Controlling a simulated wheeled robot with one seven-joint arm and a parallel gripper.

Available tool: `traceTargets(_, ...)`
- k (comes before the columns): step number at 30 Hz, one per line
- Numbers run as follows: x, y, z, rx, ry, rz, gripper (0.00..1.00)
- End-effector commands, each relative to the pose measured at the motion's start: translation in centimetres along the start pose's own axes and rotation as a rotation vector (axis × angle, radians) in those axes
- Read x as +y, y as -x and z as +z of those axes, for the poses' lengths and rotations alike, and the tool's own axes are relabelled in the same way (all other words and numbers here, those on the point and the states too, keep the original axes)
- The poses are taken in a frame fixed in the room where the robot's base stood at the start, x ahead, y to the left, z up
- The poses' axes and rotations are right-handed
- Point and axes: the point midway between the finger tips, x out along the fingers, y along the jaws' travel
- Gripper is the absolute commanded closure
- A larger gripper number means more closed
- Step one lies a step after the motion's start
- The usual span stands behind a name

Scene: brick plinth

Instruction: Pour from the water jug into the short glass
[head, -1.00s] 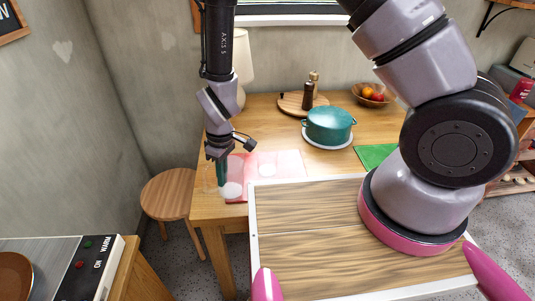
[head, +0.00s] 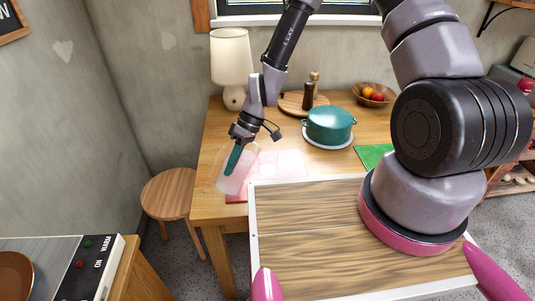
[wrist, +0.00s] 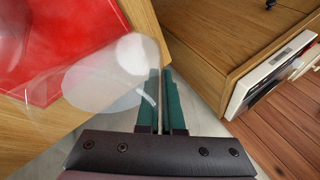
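My gripper (head: 233,158) hangs over the left front part of the table, its teal fingers nearly together on the side of the clear water jug (head: 226,184). The jug is see-through and held tilted, its base toward the lower left. In the wrist view the jug (wrist: 105,80) lies left of the fingers (wrist: 160,100), with a pale handle-like curve at them; the grip itself is partly hidden. The short glass cannot be made out with certainty. Faint clear shapes show over the red mat (wrist: 75,22), partly blending with the jug.
The red mat (head: 288,163) lies on the wooden table (head: 215,150) under and right of the jug. A teal pot (head: 330,125), a lamp (head: 231,60), a wooden board (head: 290,102) and a fruit bowl (head: 373,96) stand behind. A stool (head: 168,194) is at left.

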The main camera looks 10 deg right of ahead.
Motion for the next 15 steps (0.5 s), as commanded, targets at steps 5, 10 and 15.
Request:
traceTargets(5,-0.04,0.07,-0.04,0.006,0.002,-0.016,1.0)
traceTargets(10,0.09,0.17,0.0,0.013,0.001,-0.03,1.0)
traceTargets(15,0.19,0.3,0.03,0.02,0.001,-0.045,1.0)
